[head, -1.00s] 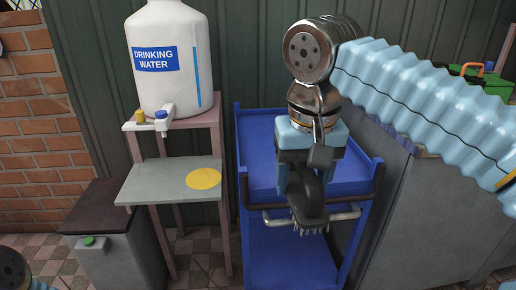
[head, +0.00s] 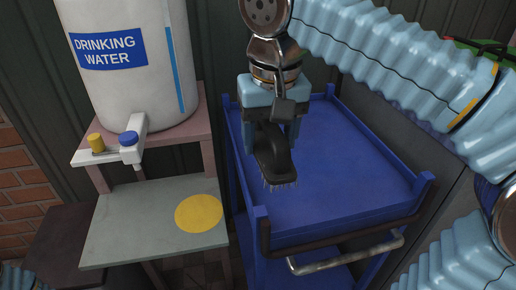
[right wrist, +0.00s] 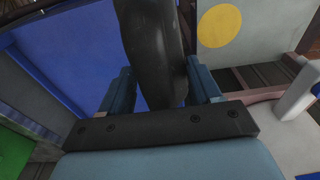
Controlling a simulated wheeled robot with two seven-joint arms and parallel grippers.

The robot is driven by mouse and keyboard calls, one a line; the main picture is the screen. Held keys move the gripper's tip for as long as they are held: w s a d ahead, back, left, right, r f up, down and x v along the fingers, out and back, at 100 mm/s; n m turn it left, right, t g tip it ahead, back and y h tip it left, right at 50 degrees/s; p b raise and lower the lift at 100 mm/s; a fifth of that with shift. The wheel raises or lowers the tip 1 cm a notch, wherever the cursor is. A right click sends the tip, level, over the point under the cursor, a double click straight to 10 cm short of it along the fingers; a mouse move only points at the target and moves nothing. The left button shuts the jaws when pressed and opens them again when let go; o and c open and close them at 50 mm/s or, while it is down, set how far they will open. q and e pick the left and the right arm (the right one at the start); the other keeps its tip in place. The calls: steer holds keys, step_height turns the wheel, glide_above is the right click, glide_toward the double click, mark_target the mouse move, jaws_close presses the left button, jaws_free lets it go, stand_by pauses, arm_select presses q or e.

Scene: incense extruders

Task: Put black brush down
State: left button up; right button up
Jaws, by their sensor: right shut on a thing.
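The black brush (head: 276,160) is in my right gripper (head: 272,138), its bristles pointing down. In the head view it appears over the left part of the blue cart's top tray (head: 345,165); I cannot tell the height above the tray. In the right wrist view the brush's dark body (right wrist: 154,50) lies between the two fingers of the right gripper (right wrist: 158,88). My left gripper is not clearly seen.
The cart tray is bare, with raised rims and a metal handle (head: 345,255) in front.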

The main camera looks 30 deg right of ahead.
steer(key=w+d+f, duration=0.2)
steer(key=w+f, duration=0.2)
steer(key=w+d+f, duration=0.2)
steer(key=w+f, duration=0.2)
steer(key=w+d+f, duration=0.3)
steer(key=w+f, duration=0.1)
steer(key=shift+d+f+p, duration=0.1)
steer(key=shift+p, duration=0.3)
steer(key=shift+f, duration=0.35)
steer(key=shift+f, duration=0.15)
steer(key=o, duration=1.2)
